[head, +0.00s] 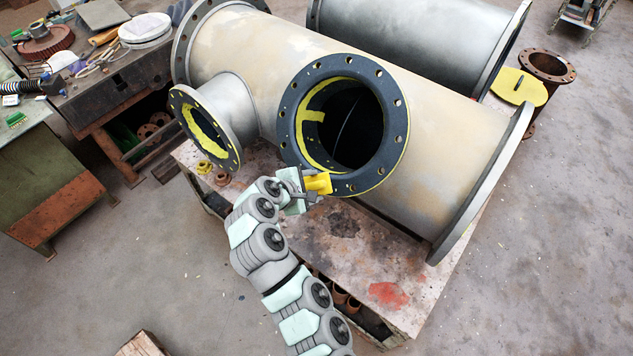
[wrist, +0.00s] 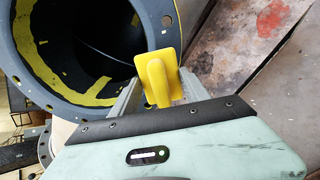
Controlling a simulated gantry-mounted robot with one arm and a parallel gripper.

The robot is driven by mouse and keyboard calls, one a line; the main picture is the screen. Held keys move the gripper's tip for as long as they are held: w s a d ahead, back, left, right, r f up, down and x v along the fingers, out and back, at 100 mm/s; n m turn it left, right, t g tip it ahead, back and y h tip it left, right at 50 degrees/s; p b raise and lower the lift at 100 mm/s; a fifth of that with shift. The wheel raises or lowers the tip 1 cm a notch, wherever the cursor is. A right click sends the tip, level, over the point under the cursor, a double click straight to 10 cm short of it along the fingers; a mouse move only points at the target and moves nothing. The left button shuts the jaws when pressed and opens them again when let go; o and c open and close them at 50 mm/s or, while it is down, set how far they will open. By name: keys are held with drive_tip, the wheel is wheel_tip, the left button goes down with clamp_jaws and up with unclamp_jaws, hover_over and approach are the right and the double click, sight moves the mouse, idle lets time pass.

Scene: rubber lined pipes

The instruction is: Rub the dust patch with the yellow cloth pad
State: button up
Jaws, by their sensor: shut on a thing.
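The yellow cloth pad (head: 319,184) is at the lower rim of the dark blue flange (head: 397,140) on the large pipe's top opening. My gripper (head: 308,188) is shut on the pad. In the wrist view, the pad (wrist: 159,66) is a flat yellow block with a raised grip, held between my gripper's fingers (wrist: 158,95). It overlaps the flange's edge there; I cannot tell whether it touches. The large pipe (head: 250,50) has blotchy tan and grey areas. I cannot single out a distinct dust patch in either view.
The flanged opening is dark inside, with yellow strips along its lining. A smaller flanged branch (head: 217,110) juts out at the left. The pipe lies on a stained worktable (head: 335,245). A cluttered bench (head: 105,75) stands at left; open floor (head: 530,260) lies at right.

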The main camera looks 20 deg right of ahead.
drive_tip(key=shift+a+r, duration=0.1)
drive_tip(key=shift+r, duration=0.05)
drive_tip(key=shift+p+v, duration=0.45)
drive_tip(key=shift+v, duration=0.9)
drive_tip(key=shift+s, duration=0.1)
